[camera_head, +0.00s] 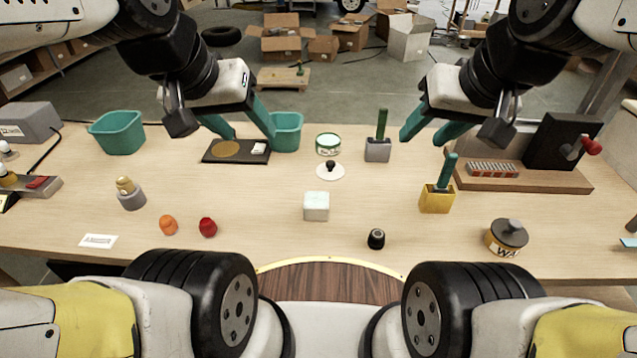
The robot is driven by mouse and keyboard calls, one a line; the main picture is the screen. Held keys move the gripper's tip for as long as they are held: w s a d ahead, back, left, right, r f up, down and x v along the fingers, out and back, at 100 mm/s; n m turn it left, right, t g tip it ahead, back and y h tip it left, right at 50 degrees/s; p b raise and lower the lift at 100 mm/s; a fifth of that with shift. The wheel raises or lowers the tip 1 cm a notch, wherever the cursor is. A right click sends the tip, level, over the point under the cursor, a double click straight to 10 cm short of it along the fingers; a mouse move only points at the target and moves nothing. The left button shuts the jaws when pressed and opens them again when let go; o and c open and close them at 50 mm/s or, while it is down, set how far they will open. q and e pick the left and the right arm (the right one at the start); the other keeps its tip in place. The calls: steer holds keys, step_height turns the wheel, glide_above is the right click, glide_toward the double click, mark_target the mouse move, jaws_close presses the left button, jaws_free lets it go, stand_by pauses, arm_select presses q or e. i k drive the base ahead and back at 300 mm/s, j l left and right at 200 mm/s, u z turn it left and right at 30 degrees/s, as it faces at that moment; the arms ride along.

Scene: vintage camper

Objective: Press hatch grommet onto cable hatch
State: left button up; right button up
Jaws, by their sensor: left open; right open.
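I cannot tell for sure which items are the hatch grommet and the cable hatch. A small black ribbed piece with a pale top (376,239) stands on the table's front middle. A white round disc (330,176) with a black knob-like piece on it lies at the table's centre. A dark plate (236,151) with a gold disc and a small white block lies at the back left. My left gripper (248,135) is open and empty above this plate's back edge. My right gripper (421,140) is open and empty above the table, right of a grey holder with a green handle (377,150).
A pale cube (316,206) stands mid-table. A yellow holder (437,198) and a lidded tin (507,237) stand to the right. Teal bins (117,132) stand at the back. Red (208,227) and orange (168,225) pieces lie front left. Bare wood lies between them.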

mark_target(316, 204)
steer(key=k+l+u, duration=0.2)
steer(key=l, duration=0.2)
steer(key=k+l+u, duration=0.2)
steer(key=l, duration=0.2)
steer(key=k+l+u, duration=0.2)
steer(key=l, duration=0.2)
steer(key=k, duration=0.05)
